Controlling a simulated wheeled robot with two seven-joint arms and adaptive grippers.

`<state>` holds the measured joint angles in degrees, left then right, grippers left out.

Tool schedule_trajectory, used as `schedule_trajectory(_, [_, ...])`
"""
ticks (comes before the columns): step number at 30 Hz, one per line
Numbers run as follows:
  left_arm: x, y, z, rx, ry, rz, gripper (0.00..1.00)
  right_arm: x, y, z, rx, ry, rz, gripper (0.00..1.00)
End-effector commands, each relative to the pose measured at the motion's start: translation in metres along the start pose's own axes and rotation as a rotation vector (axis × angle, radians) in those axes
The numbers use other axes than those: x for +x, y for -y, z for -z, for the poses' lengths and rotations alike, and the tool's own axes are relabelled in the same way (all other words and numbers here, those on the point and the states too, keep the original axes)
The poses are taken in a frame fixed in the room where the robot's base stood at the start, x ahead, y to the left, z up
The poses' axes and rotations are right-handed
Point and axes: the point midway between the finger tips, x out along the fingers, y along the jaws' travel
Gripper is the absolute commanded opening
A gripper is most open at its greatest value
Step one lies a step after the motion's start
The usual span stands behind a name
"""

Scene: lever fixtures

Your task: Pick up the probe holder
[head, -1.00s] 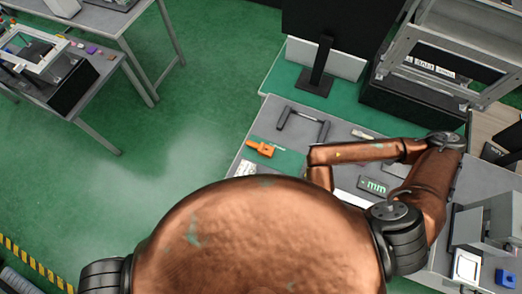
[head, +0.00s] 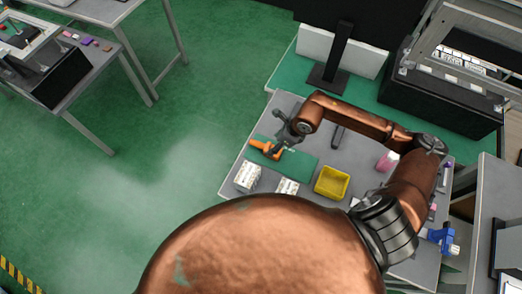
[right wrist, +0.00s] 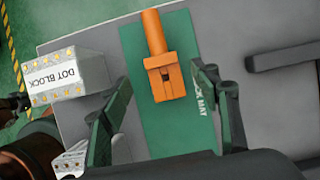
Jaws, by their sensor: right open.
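The probe holder seems to be the orange piece (head: 260,145) lying on the green mat (head: 303,165) at the left of the grey table. In the right wrist view the orange piece (right wrist: 166,75) has a blocky, slotted body and a round stem pointing up the picture. My right gripper (head: 284,139) is at it in the head view. In the right wrist view my right gripper (right wrist: 162,80) is open, with one finger on each side of the block. A gap shows on both sides. My left gripper is not seen.
A white dot block (right wrist: 66,77) stands left of the mat; it also shows in the head view (head: 247,177). A yellow bin (head: 332,182) and another white block (head: 287,187) are near. A black handle (right wrist: 285,57) lies at right.

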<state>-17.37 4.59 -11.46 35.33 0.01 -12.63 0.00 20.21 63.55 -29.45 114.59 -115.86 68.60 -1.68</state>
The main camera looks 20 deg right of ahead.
Motion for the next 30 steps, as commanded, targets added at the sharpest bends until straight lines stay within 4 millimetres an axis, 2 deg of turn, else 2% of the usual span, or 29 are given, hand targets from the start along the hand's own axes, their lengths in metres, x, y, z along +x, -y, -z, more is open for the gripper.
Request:
schedule_trajectory(8, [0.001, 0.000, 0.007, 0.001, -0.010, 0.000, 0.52, 0.028, 0.001, -0.001, -0.003, 0.003, -0.002, 0.56])
schedule_trajectory(18, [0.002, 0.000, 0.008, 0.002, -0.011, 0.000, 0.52, 0.072, 0.004, 0.000, -0.005, 0.002, -0.002, 0.56])
schedule_trajectory(26, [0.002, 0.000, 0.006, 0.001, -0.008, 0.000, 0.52, 0.076, 0.004, 0.001, -0.006, 0.002, 0.000, 0.56])
schedule_trajectory(30, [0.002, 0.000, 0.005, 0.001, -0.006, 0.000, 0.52, 0.076, 0.004, 0.001, -0.006, 0.001, 0.000, 0.49])
